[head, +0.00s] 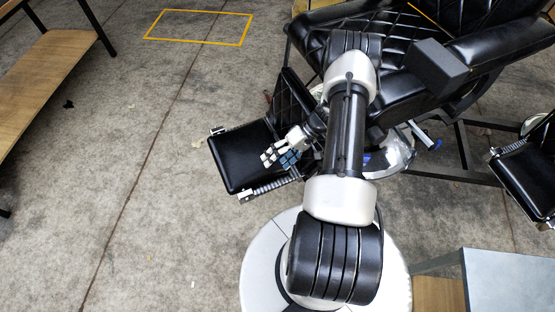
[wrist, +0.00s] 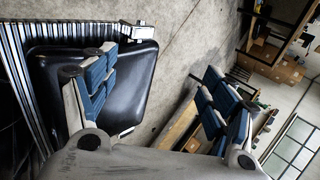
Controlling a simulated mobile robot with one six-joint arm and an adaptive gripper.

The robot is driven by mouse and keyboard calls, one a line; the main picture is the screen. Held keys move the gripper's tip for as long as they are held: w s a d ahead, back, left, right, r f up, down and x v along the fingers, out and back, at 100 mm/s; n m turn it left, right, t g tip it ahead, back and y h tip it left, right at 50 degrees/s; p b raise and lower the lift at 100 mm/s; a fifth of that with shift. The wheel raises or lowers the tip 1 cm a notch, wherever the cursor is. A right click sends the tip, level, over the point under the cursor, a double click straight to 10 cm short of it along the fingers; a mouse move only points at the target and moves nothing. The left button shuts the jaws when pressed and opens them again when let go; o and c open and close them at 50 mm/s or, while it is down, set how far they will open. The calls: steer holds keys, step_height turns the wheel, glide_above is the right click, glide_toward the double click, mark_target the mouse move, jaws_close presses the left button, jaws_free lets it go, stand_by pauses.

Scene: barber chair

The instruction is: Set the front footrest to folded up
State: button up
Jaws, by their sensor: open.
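The front footrest (head: 232,160) is a black padded plate with metal edge fittings, sticking out to the left from the front of the black barber chair (head: 400,85). It looks roughly level, folded out. My gripper (head: 280,153) is over the footrest's chair-side part, near its right edge. In the wrist view, the footrest pad (wrist: 138,92) lies behind the left finger, with a ribbed metal strip beside it. My gripper (wrist: 157,78) is open, its fingers wide apart with nothing between them. Whether a finger touches the pad cannot be told. My arm hides part of the chair.
A second black padded footrest (head: 528,180) shows at the right edge. A wooden bench (head: 50,65) stands at the upper left, and a grey-topped table (head: 510,280) at the lower right. The concrete floor left of the footrest is clear, with a yellow outline (head: 198,41) farther back.

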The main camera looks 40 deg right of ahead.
steer(key=v, duration=0.7)
steer(key=shift+d+r, duration=0.15)
steer(key=shift+d, duration=0.05)
stand_by(0.3)
